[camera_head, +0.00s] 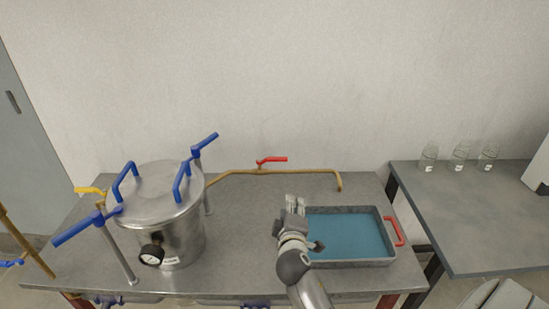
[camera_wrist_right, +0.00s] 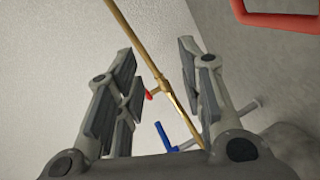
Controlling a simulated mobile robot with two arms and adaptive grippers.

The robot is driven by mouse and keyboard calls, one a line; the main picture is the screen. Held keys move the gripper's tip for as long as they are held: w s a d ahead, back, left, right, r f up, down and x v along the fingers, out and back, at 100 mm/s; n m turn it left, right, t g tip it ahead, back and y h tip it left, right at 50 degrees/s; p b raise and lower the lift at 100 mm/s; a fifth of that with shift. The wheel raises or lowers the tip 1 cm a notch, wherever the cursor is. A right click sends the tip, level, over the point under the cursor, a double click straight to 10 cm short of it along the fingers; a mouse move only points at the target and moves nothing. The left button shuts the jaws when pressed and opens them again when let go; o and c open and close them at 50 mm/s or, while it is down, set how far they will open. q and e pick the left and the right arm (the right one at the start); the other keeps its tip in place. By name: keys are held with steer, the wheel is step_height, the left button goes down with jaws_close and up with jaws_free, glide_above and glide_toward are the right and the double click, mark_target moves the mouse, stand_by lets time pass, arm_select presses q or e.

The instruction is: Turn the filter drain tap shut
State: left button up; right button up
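The steel filter vessel (camera_head: 160,210) stands on the left of the grey table. A brass pipe (camera_head: 222,176) runs right from it and bends down at its end near the tray. A tap with a red lever (camera_head: 272,159) sits on this pipe; the lever points right, roughly along the pipe. My right gripper (camera_head: 295,200) is over the tray's left edge, in front of and apart from the tap. In the right wrist view the gripper (camera_wrist_right: 157,65) is open and empty; the brass pipe (camera_wrist_right: 128,40) and red lever (camera_wrist_right: 149,95) show beyond its fingers. My left gripper is out of view.
A grey tray (camera_head: 350,264) of blue liquid with a red handle (camera_head: 396,231) lies at the table's right. Blue levers (camera_head: 205,145), a yellow lever (camera_head: 90,190) and a gauge (camera_head: 151,255) surround the vessel. A side table (camera_head: 480,220) holds glass jars (camera_head: 459,158).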

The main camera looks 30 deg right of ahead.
mark_target(279, 161)
steer(key=w+d+r+n+t, duration=0.1)
steer(key=w+d+r, duration=0.1)
steer(key=w, duration=0.3)
steer(key=w+d+r+n+t, duration=0.1)
steer(key=w+d+r, duration=0.1)
steer(key=w, duration=0.3)
steer(key=w+d+r+n, duration=0.1)
steer(key=w+d+n, duration=0.1)
steer(key=w, duration=0.3)
steer(key=shift+w+r+t+h, duration=0.35)
steer(key=shift+r+t+h, duration=0.05)
jaws_close()
